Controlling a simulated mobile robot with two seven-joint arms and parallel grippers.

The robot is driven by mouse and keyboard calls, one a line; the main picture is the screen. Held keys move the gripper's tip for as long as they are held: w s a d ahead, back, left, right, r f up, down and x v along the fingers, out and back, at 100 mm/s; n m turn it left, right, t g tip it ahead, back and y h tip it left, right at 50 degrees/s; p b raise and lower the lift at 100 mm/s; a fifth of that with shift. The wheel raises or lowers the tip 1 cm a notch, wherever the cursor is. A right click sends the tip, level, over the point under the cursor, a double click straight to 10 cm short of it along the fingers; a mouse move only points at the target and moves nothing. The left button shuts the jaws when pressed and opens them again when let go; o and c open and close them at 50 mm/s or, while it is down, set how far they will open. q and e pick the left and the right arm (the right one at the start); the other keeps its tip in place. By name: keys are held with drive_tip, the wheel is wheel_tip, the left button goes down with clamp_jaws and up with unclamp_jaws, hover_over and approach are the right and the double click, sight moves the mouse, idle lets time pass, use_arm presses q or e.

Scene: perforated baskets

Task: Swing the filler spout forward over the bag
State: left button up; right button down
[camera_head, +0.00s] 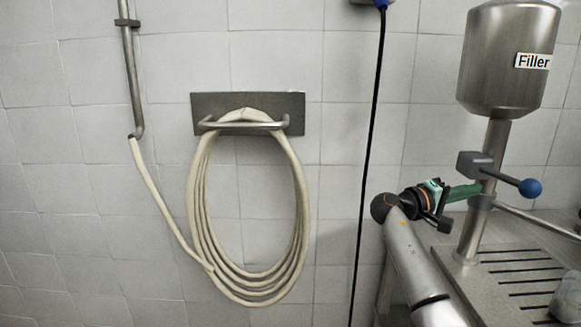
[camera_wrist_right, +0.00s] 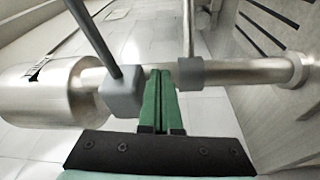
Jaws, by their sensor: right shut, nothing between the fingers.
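The filler is a steel tank (camera_head: 508,60) labelled "Filler" on an upright post (camera_head: 473,232). A grey block on the post carries a lever with a blue ball knob (camera_head: 530,188). Below it, a thin steel spout tube (camera_head: 522,218) runs from a collar (camera_head: 481,201) towards the right edge. My right gripper (camera_head: 472,190) has its green fingers shut and empty at the post, between block and collar. In the wrist view the fingertips (camera_wrist_right: 160,74) lie between the grey block (camera_wrist_right: 121,92) and the collar (camera_wrist_right: 190,74); contact is unclear. I cannot make out a bag. My left gripper is out of view.
The post stands on a steel table with a slotted drain top (camera_head: 520,270). A clear, rounded object (camera_head: 567,300) sits at the right edge. A coiled hose (camera_head: 200,215) hangs on a wall rack, and a black cable (camera_head: 368,150) hangs nearer the filler.

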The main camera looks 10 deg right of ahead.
drive_tip(key=w+a+f+n+t+y+p, duration=0.1)
drive_tip(key=a+f+n+t+y, duration=0.2)
drive_tip(key=f, duration=0.6)
drive_tip(key=w+a+f+n+t+y+p, duration=0.1)
drive_tip(key=a+f+n+t+y, duration=0.2)
drive_tip(key=f, duration=0.6)
drive_tip(key=s+a+f+n+t+y+p, duration=0.1)
drive_tip(key=s+a+f+t+y, duration=0.1)
drive_tip(key=a+f, duration=0.4)
drive_tip(key=s+a+f+n+t+y, duration=0.1)
drive_tip(key=s+a+f+y, duration=0.15)
drive_tip(key=f, duration=0.55)
drive_tip(key=s+a+f+y+p, duration=0.2)
drive_tip(key=s+a+f+y, duration=0.3)
drive_tip(key=s+a+f, duration=0.45)
drive_tip(key=s+a+r+m+y+p, duration=0.1)
drive_tip(key=s+a+y, duration=0.4)
drive_tip(key=s+a, duration=0.8)
drive_tip(key=s+r+m, duration=0.1)
drive_tip(key=s+m, duration=0.1)
drive_tip(key=s, duration=0.1)
drive_tip(key=shift+m+y, duration=0.35)
drive_tip(key=shift+m, duration=0.05)
